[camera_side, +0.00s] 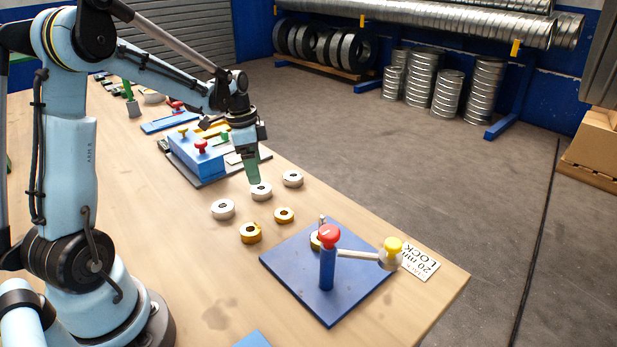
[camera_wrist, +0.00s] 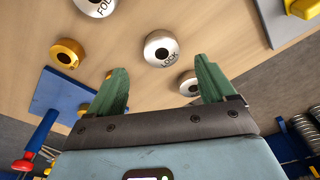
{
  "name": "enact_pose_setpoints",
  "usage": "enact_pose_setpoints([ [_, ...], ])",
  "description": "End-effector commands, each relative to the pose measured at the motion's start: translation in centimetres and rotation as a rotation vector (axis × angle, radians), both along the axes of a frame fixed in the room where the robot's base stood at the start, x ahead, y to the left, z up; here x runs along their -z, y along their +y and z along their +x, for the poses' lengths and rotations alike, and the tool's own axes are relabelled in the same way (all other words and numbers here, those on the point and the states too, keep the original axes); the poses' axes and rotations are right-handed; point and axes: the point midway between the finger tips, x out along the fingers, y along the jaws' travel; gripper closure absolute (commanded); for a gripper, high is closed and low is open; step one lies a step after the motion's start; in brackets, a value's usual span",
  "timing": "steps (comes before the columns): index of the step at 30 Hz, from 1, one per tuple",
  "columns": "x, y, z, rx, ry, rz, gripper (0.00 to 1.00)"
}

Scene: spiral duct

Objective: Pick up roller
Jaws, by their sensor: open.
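Several ring-shaped rollers lie flat on the wooden table. The silver ones are a left roller (camera_side: 223,215), a middle roller (camera_side: 260,197) and a right roller (camera_side: 292,184). Two gold rollers, a nearer one (camera_side: 251,239) and a farther one (camera_side: 284,219), lie in front. My gripper (camera_side: 254,181) points down, with green fingers just above or behind the middle silver roller; the exact gap cannot be told. In the wrist view my gripper (camera_wrist: 161,66) is open and empty. A silver roller marked LOCK (camera_wrist: 150,48) shows just beyond and between the fingertips; another silver roller (camera_wrist: 184,82) is partly hidden.
A blue plate (camera_side: 300,285) with a red-knobbed post (camera_side: 327,265) and a yellow-knobbed lever (camera_side: 360,255) stands at the front right. A blue block fixture (camera_side: 200,160) stands behind. A printed card (camera_side: 418,263) lies near the table edge. Bare table lies left of the rollers.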

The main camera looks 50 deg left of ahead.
Motion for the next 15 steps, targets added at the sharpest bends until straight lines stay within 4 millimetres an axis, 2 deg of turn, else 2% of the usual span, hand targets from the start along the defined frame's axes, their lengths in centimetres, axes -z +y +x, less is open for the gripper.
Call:
enact_pose_setpoints([
  [8, 1.9, -0.1, 0.3, 0.0, -0.001, 0.001, 0.17],
  [15, 5.0, -0.3, 0.8, 0.0, -0.001, 0.001, 0.17],
])
